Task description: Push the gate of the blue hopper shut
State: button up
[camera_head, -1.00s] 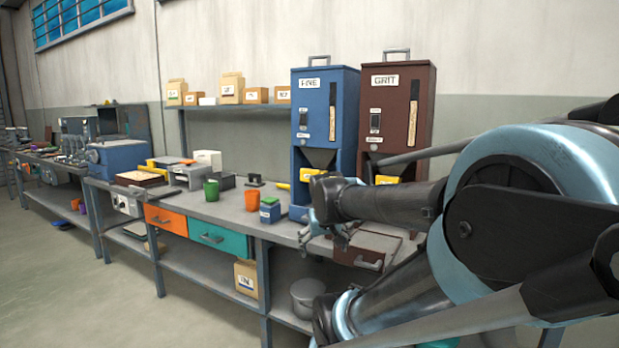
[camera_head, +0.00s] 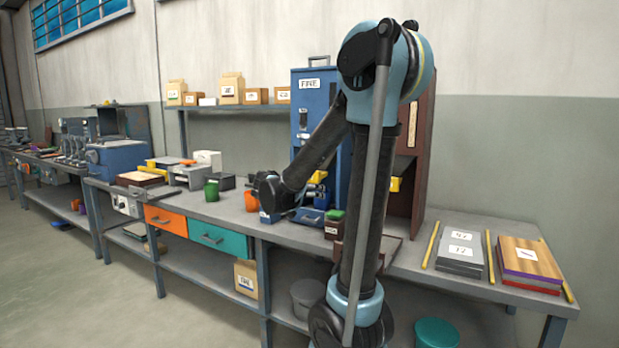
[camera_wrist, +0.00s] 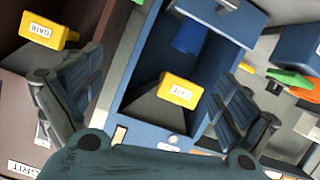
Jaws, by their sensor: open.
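The blue hopper (camera_head: 314,110), labelled FINE, stands at the back of the bench, partly hidden by my arm. Its yellow gate (camera_wrist: 178,91) shows in the wrist view above a dark sloped chute, between my two fingers. My gripper (camera_wrist: 160,85) is open, one finger over the hopper's left side and the other at its right side. Nothing is held, and I cannot tell whether a finger touches the gate. In the wrist view a blue cup-like object (camera_wrist: 187,38) stands in the hopper's lower bay. How far open the gate is cannot be told.
The brown GRIT hopper (camera_head: 420,150) stands close on the right, with its own yellow gate (camera_wrist: 48,31). A dark red green-topped box (camera_head: 333,226) and an orange cup (camera_head: 250,200) stand nearby. Boards (camera_head: 461,250) lie at the right; bare bench surface remains between things.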

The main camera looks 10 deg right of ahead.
jog(key=w+a+r+m+t+h, duration=0.2)
jog(key=w+a+r+t, duration=0.1)
jog(key=w+a, duration=0.3)
jog(key=x, duration=1)
jog(key=r+x, duration=0.1)
jog(key=x, duration=0.4)
jog(key=shift+w+d, duration=0.15)
jog(key=shift+d, duration=0.3)
jog(key=c, duration=1.5)
